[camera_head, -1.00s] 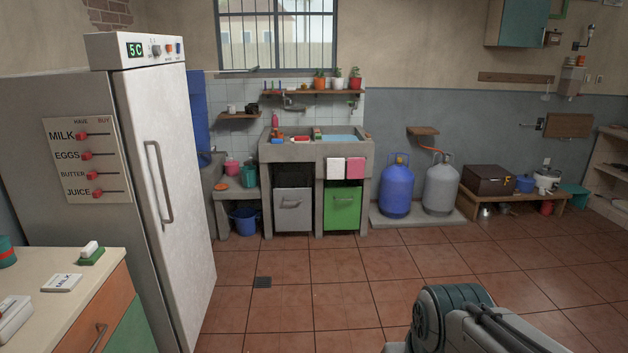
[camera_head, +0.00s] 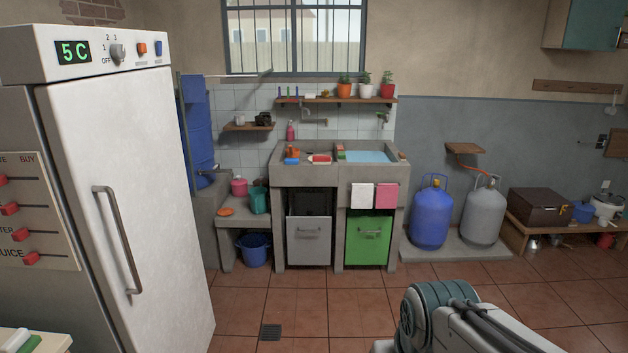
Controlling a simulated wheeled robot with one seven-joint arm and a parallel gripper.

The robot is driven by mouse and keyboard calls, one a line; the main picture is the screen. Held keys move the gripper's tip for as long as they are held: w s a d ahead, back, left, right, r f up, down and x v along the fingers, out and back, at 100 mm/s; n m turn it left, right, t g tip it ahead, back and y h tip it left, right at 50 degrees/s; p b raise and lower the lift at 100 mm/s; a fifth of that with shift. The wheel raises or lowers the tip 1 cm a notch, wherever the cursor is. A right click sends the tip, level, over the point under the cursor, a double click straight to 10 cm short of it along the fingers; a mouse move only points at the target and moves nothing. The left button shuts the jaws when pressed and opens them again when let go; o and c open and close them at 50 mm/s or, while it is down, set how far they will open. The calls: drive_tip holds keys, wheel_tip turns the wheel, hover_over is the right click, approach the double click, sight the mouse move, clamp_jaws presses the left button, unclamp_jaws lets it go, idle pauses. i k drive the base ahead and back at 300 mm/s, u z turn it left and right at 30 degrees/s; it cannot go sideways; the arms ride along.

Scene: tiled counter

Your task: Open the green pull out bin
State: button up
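The green pull out bin (camera_head: 367,243) sits under the right half of the concrete sink counter (camera_head: 338,178). Its front has a handle near the top and looks flush in its bay, so it appears closed. A white cloth (camera_head: 362,195) and a pink cloth (camera_head: 386,195) hang above it. A grey bin (camera_head: 309,243) is in the bay to its left. Part of my arm shows at the bottom right, well in front of the sink across the floor. My gripper's fingers are not in view.
A white fridge (camera_head: 125,190) stands close on the left. A blue gas cylinder (camera_head: 431,214) and a grey gas cylinder (camera_head: 483,212) stand right of the sink on a low slab. A blue bucket (camera_head: 255,250) is left of it. The tiled floor (camera_head: 310,315) ahead is clear.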

sight(364, 228)
drive_tip(key=z, duration=0.1)
drive_tip(key=i, duration=1.5)
drive_tip(key=z, duration=0.35)
drive_tip(key=i, duration=1.55)
drive_tip(key=z, duration=0.55)
drive_tip(key=i, duration=0.9)
drive_tip(key=z, duration=0.15)
